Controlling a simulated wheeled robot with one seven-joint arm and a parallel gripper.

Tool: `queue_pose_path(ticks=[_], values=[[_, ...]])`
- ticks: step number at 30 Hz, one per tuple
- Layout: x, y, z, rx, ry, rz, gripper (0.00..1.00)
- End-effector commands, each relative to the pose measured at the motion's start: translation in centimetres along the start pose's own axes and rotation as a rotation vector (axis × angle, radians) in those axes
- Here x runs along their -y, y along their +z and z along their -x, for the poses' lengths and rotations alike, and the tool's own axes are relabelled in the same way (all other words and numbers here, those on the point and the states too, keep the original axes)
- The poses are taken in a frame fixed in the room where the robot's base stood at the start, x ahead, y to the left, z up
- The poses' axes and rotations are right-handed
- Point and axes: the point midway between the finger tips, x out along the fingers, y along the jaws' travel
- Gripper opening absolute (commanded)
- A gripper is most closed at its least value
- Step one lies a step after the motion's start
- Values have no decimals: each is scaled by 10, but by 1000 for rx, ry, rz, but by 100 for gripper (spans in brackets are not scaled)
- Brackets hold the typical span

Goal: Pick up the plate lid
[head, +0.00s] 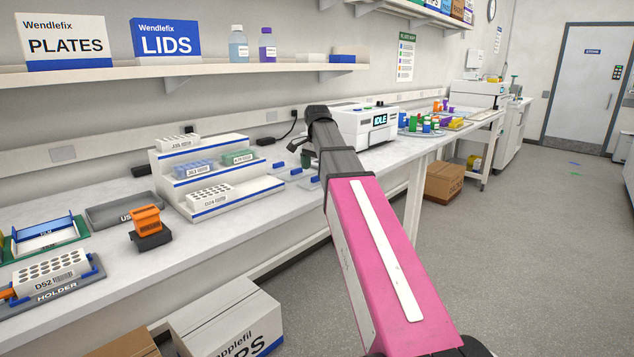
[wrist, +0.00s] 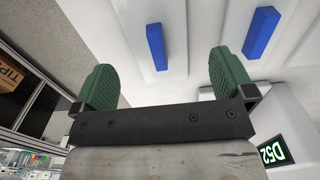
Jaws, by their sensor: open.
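I cannot make out a plate lid for certain in either view. My gripper (wrist: 162,82) shows two green fingers spread apart with nothing between them in the wrist view. In the head view it is mostly hidden behind my dark wrist, above the bench beside the white instrument. Beyond the fingers, the wrist view shows a pale surface with two blue bars (wrist: 157,46), apart from the fingers. In the head view, small blue pieces (head: 280,168) lie on the bench just left of my wrist. A box marked LIDS (head: 165,39) stands on the shelf.
The white instrument (head: 350,124) with a lit display is close behind my wrist. A stepped rack (head: 225,196) stands to the left, with an orange block (head: 146,219) and grey tray (head: 108,212) further left. Cartons (head: 232,315) sit below the bench (head: 215,258).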

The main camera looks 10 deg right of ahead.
Motion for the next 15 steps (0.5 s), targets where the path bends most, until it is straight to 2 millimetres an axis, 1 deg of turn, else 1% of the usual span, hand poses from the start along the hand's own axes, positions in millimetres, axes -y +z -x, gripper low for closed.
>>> queue_pose_path(ticks=[1,3,7,9,14,15], values=[[-2,2,-9,1,1,0,100],[-3,3,-19,2,2,0,100],[-2,2,-33,1,1,0,100],[-2,2,-36,1,1,0,100],[-2,1,-35,0,0,0,100],[-2,1,-35,0,0,0,97]])
